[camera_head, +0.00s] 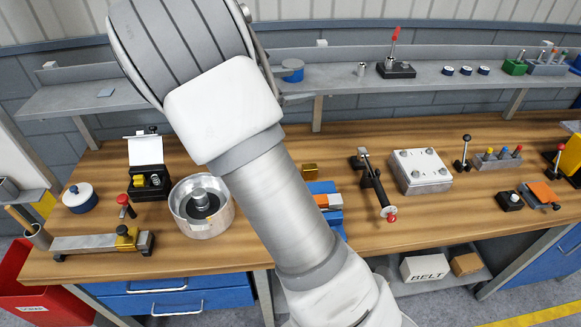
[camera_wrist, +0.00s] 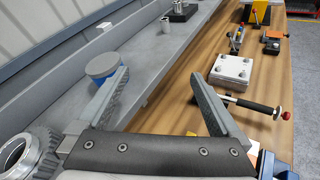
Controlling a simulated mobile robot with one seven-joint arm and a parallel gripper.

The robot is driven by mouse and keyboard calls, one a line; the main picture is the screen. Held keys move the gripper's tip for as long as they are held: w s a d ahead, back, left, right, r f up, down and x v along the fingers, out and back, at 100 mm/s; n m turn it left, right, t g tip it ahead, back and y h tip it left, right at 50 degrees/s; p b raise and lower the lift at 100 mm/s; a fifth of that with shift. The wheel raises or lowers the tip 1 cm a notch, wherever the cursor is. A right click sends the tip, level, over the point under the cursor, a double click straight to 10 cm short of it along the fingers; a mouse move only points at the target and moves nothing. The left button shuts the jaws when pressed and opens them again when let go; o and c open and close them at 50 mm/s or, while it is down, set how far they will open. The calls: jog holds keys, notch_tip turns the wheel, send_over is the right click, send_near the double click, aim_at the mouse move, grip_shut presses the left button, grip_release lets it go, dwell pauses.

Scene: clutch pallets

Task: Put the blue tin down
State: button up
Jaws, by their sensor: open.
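The blue tin (camera_wrist: 102,68), round with a grey top, stands upright on the grey shelf in the wrist view. It also shows on the shelf in the head view (camera_head: 292,72). My gripper (camera_wrist: 161,75) is open, with nothing between its fingers. The left finger is close to the tin and covers part of its right side; I cannot tell whether they touch. In the head view my arm hides most of the gripper.
The grey shelf (camera_head: 340,80) runs above the wooden bench (camera_head: 440,225). A black block with a red-tipped lever (camera_head: 396,69) and several blue-ringed discs (camera_head: 466,70) stand farther right on it. A blue pot with a white lid (camera_head: 80,198) and a metal bowl (camera_head: 202,224) are on the bench.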

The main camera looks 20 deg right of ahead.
jog(key=s+m+g+y, duration=0.3)
jog(key=s+m+y, duration=0.5)
jog(key=s, duration=0.7)
jog(key=s+a+r+m+t+y, duration=0.2)
jog(key=s+a+m+y, duration=0.1)
jog(key=s+a+m, duration=0.2)
jog(key=s+a+r+m+t+y, duration=0.1)
jog(key=s+a+m+y, duration=0.2)
jog(key=s+a, duration=0.6)
jog(key=s+m, duration=0.2)
jog(key=shift+s+a+r+t, duration=0.2)
jog(key=shift+s+r+t, duration=0.15)
jog(key=shift+s+t, duration=0.05)
